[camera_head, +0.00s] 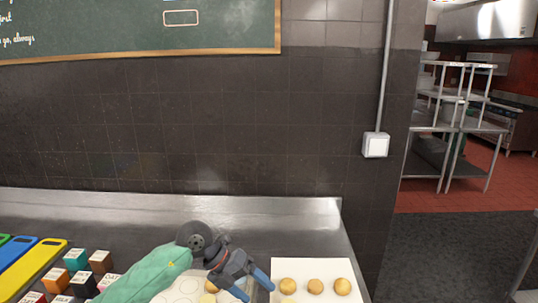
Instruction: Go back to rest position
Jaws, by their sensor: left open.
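My left gripper (253,288) is low in the middle of the head view, at the end of my green-sleeved arm. Its two blue-tipped fingers are apart, with no object visible between them. It hangs over the steel counter, between a pale sheet with round shapes (178,291) and a white sheet (320,267). My arm and gripper hide part of the pale sheet. My right gripper does not show.
Several round golden items (315,286) lie on the white sheet. Several small boxes (100,261) and coloured boards (36,268) are at left. The steel counter (290,215) meets a tiled wall behind. Open floor (450,245) and a metal rack (455,120) are at right.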

